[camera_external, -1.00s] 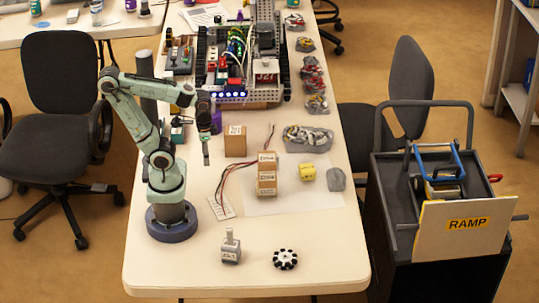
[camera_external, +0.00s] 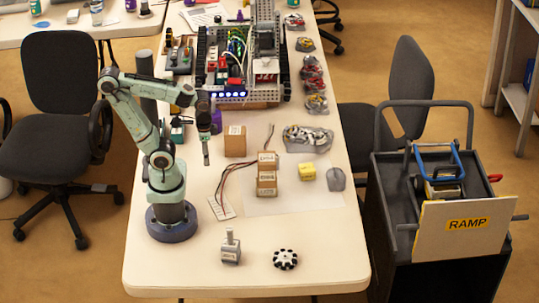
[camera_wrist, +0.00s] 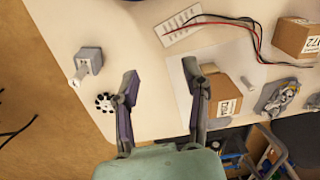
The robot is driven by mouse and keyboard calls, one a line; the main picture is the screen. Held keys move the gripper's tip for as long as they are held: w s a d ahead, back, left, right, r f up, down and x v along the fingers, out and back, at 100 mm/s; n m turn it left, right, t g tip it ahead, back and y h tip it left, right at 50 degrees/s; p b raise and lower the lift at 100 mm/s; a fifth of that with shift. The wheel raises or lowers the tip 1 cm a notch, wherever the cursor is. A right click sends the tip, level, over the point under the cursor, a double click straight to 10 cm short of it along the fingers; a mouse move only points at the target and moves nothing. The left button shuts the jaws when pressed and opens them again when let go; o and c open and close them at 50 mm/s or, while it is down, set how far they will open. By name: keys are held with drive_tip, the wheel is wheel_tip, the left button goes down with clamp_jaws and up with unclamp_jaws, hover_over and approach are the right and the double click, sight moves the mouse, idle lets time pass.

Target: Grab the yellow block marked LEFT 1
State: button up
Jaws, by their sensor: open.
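The yellow block (camera_external: 307,172) sits on the white table, just right of a short stack of cardboard blocks (camera_external: 267,176) and left of a grey object (camera_external: 336,179). Its marking is too small to read. My gripper (camera_external: 206,160) hangs pointing down, well left of the yellow block and higher than it, with the cardboard stack between them. In the wrist view my gripper (camera_wrist: 168,72) is open, its fingers wide apart with nothing between them. The cardboard stack (camera_wrist: 226,97) shows beside the right finger there. I cannot make out the yellow block in the wrist view.
A cardboard box (camera_external: 235,141) stands near my gripper. Wires run to a white breadboard (camera_external: 221,207). A tracked robot (camera_external: 245,75) is at the back. A grey motor (camera_external: 230,246) and a black-and-white wheel (camera_external: 285,259) lie in front. The front right tabletop is clear.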

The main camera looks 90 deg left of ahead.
drive_tip(key=o, duration=0.7)
drive_tip(key=w+a+r+m+t, duration=0.2)
drive_tip(key=w+r+t, duration=0.15)
drive_tip(key=w, duration=1.05)
drive_tip(key=w+a+r+m+t, duration=0.15)
drive_tip(key=w+t, duration=0.25)
drive_tip(key=w, duration=0.9)
drive_tip(key=n, duration=0.2)
hover_over(306, 168)
drive_tip(key=w+d, duration=0.3)
drive_tip(key=d, duration=0.3)
wheel_tip(306, 168, down, 11)
drive_tip(key=s+a+f+g, duration=0.1)
drive_tip(key=a+f, duration=0.1)
drive_tip(key=f, duration=0.2)
drive_tip(key=s+a+f+n+g, duration=0.1)
drive_tip(key=s+f, duration=0.1)
drive_tip(key=f, duration=0.2)
drive_tip(key=s+a+f+n+g, duration=0.1)
drive_tip(key=s+a+f, duration=0.1)
drive_tip(key=f, duration=0.2)
drive_tip(key=shift+a+f, duration=0.3)
drive_tip(key=shift+a, duration=0.05)
drive_tip(key=shift+x, duration=3.1)
